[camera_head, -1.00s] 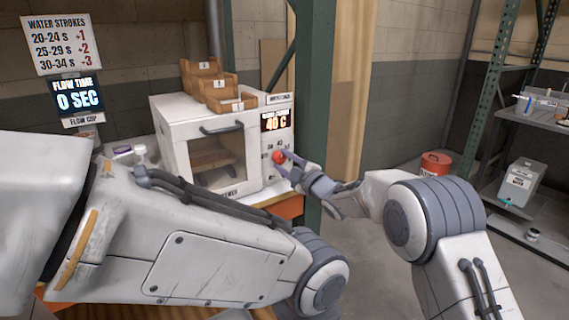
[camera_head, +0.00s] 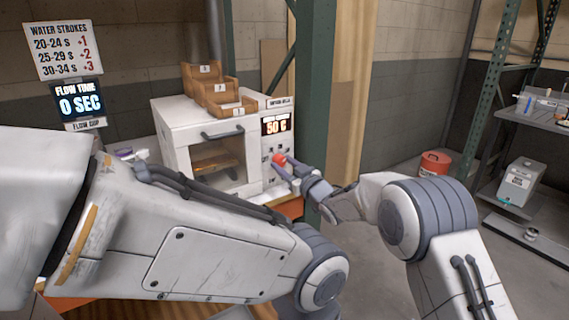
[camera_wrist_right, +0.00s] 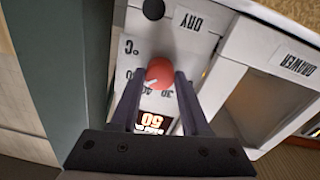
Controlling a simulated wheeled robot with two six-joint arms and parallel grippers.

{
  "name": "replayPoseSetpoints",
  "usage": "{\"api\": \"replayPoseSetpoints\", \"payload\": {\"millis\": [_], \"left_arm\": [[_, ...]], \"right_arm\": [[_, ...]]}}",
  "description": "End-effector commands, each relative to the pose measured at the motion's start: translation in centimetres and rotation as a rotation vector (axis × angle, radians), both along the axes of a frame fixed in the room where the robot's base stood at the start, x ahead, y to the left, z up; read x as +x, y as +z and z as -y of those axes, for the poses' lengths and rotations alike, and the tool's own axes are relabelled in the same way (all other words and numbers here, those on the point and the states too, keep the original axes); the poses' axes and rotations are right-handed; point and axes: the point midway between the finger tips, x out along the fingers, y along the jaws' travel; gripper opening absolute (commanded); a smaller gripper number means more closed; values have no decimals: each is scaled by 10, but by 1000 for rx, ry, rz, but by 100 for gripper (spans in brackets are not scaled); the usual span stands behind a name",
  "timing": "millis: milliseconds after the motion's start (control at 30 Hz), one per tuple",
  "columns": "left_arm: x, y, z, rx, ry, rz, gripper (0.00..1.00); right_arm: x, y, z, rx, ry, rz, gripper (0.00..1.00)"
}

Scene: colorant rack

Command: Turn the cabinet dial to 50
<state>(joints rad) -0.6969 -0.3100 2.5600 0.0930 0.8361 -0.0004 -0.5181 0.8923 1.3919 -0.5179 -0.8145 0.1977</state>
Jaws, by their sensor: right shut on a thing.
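The white cabinet (camera_head: 178,120) stands on the bench with a glass door; its lit display (camera_head: 275,123) reads 50 C. It also shows in the right wrist view, as 50 (camera_wrist_right: 152,119). The red dial (camera_head: 278,159) is on the cabinet's right front panel. My right gripper (camera_head: 286,166) reaches it from the right. In the right wrist view, my right gripper (camera_wrist_right: 160,84) has its fingers on either side of the red dial (camera_wrist_right: 160,72), shut on it. Numbers including 30 and 40 show beside it. My left gripper is out of view; my left arm crosses the foreground.
Wooden bins (camera_head: 215,88) stand on the cabinet. A green post (camera_head: 315,110) rises close to the right of the panel. A red container (camera_head: 434,163) stands on the floor.

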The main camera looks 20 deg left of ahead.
Motion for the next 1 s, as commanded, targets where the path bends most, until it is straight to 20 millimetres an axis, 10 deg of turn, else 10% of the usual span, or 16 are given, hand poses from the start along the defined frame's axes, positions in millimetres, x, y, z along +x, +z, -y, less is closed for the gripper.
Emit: {"api": "replayPoseSetpoints", "payload": {"millis": [867,900,1000], "left_arm": [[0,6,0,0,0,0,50],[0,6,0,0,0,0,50],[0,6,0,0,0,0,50]], "right_arm": [[0,-2,1,91,-2,-122,0],[0,-2,1,91,-2,-122,61],[0,-2,0,91,-1,-121,76]]}}
